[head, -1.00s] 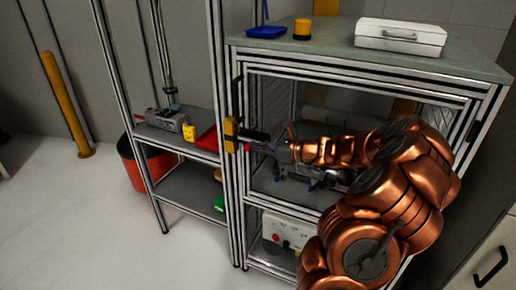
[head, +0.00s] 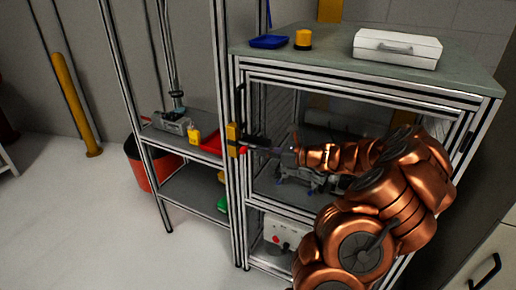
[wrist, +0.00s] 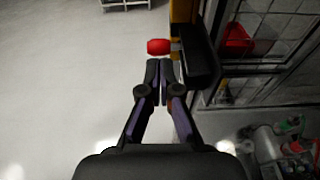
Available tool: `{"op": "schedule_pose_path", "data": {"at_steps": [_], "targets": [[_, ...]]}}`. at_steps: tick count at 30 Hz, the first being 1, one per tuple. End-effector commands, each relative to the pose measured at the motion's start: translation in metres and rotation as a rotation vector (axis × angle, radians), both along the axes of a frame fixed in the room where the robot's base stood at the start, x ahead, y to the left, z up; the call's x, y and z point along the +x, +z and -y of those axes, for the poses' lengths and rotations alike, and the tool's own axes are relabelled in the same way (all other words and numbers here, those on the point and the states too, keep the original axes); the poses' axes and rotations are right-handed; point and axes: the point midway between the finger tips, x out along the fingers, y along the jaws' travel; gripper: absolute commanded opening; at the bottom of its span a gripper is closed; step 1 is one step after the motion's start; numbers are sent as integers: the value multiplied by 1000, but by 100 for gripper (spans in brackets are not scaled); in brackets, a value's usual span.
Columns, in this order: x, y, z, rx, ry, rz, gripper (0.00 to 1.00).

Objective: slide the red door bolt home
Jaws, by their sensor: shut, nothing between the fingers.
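The red bolt knob (wrist: 158,46) shows just beyond my fingertips in the wrist view, beside a black bar (wrist: 200,58) and a yellow bracket (wrist: 182,12). In the head view the red knob (head: 243,149) is small, at the yellow latch block (head: 233,138) on the left post of the cabinet. My gripper (wrist: 159,66) is shut and empty, its fingertips together just short of the knob. Whether they touch it I cannot tell. In the head view my gripper (head: 284,153) reaches in from the right; the bolt's seat is hard to make out.
The metal-framed cabinet (head: 350,68) carries a white case (head: 398,48), a blue tray (head: 270,42) and a yellow-black cylinder (head: 303,40) on top. A shelf rack (head: 190,188) stands to the left, with a red bin (head: 212,142). Floor at the left is open.

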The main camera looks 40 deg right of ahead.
Motion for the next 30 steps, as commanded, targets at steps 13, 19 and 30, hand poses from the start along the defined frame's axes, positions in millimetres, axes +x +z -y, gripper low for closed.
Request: {"op": "schedule_pose_path", "data": {"at_steps": [13,19,30], "targets": [[-66,13,35,1,-4,1,0],[-82,18,42,2,-1,1,0],[-87,19,44,2,1,0,0]]}}
